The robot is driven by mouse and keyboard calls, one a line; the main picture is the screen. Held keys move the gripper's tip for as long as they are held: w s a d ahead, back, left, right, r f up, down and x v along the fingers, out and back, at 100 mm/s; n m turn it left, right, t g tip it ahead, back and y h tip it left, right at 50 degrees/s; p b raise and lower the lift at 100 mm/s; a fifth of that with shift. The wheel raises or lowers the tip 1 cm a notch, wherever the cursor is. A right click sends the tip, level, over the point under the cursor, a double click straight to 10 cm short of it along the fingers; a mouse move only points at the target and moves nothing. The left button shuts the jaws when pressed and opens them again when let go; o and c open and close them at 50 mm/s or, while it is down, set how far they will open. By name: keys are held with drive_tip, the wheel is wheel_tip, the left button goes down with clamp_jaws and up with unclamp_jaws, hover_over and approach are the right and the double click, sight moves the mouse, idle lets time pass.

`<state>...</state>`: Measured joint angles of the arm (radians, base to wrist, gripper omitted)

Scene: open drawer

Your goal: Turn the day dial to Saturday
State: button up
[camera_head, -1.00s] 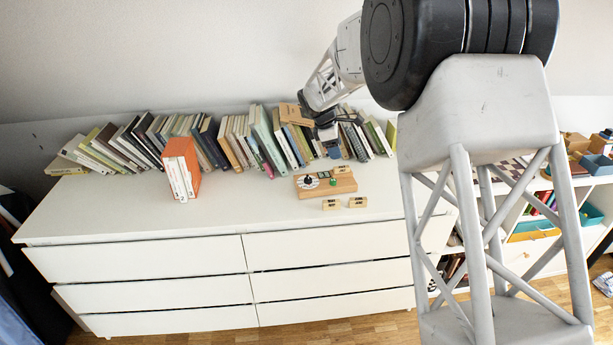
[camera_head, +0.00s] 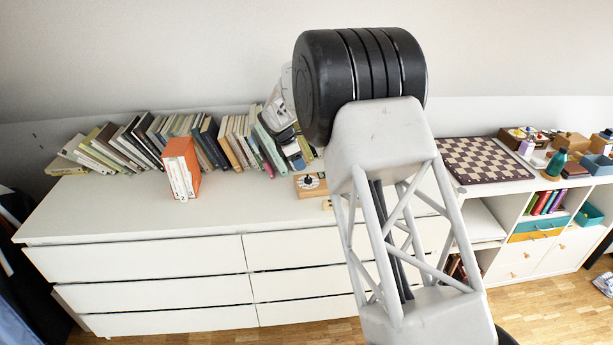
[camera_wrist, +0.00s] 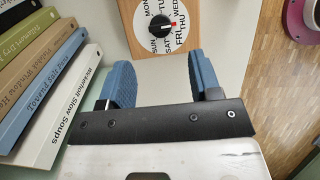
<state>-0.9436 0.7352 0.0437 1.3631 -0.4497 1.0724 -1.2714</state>
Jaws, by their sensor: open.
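The day dial (camera_wrist: 162,25) is a white disc with day names around a black knob, set on a wooden board (camera_wrist: 207,30). In the wrist view it is at top centre.
A row of books (camera_head: 215,145) leans along the back of the white dresser (camera_head: 110,215), and several lie left of my gripper in the wrist view (camera_wrist: 50,80). An orange book box (camera_head: 181,160) stands at centre left. A chessboard (camera_head: 484,160) lies on the right shelf.

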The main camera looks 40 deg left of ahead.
sight(308, 177)
drive_tip(key=shift+f, duration=0.15)
drive_tip(key=shift+x, duration=3.8)
drive_tip(key=c, duration=0.9)
